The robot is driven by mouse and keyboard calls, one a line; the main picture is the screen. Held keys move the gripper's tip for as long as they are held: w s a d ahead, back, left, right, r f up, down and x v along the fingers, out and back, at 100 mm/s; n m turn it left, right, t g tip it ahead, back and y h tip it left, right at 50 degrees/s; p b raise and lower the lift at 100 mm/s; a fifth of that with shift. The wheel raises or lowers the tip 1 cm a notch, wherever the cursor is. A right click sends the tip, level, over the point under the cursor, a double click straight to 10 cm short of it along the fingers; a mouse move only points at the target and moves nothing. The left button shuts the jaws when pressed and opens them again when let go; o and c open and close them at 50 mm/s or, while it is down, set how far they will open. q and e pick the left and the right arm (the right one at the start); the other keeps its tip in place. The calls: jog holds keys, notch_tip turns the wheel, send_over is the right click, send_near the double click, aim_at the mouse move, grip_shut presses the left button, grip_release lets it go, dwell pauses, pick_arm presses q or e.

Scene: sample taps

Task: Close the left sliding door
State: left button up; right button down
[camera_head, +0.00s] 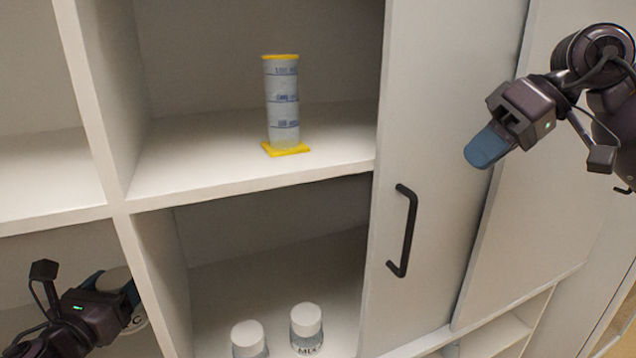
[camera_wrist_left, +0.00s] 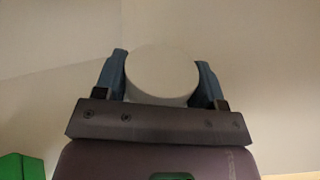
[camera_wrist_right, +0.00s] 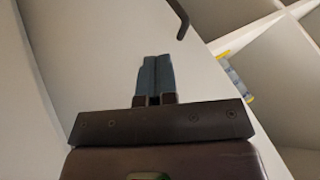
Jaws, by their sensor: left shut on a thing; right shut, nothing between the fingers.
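The sliding door (camera_head: 447,120) is a pale panel with a black bar handle (camera_head: 403,231). It stands right of the open shelf bays, which are uncovered. The handle also shows at the top of the right wrist view (camera_wrist_right: 178,17). My right gripper (camera_head: 484,149) is shut and empty, in front of the door panels, up and right of the handle and apart from it. My left gripper (camera_head: 112,290) is at the lower left, shut on a white-lidded jar (camera_head: 136,312). The round white lid of the jar fills the space between the fingers in the left wrist view (camera_wrist_left: 162,75).
A clear cylinder with yellow cap and base (camera_head: 283,103) stands on the upper shelf. Two white-lidded jars (camera_head: 306,320) (camera_head: 248,338) stand in the lower bay. A second pale panel (camera_head: 548,170) lies right of the handled door. A green object (camera_wrist_left: 22,167) shows at the left wrist view's corner.

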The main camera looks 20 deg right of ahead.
aim_at(414, 195)
pick_arm(q)
jog(key=shift+r+p, duration=0.4)
jog(key=shift+r, duration=0.35)
pick_arm(e)
jog(key=x, duration=0.7)
jog(key=shift+w+a+f, duration=0.1)
jog(key=shift+a+f, duration=0.05)
jog(key=shift+a, duration=0.1)
pick_arm(q)
jog(key=shift+r+p, duration=0.45)
jog(key=shift+r, duration=0.2)
pick_arm(e)
jog(key=shift+a, duration=1.05)
pick_arm(q)
jog(key=shift+s+r, duration=0.1)
jog(key=shift+r, duration=0.25)
pick_arm(e)
jog(key=shift+s+a+r, duration=0.25)
jog(key=shift+a, duration=0.5)
jog(key=shift+a+f, duration=0.1)
jog(key=shift+a, duration=0.1)
pick_arm(q)
jog(key=shift+f, duration=0.1)
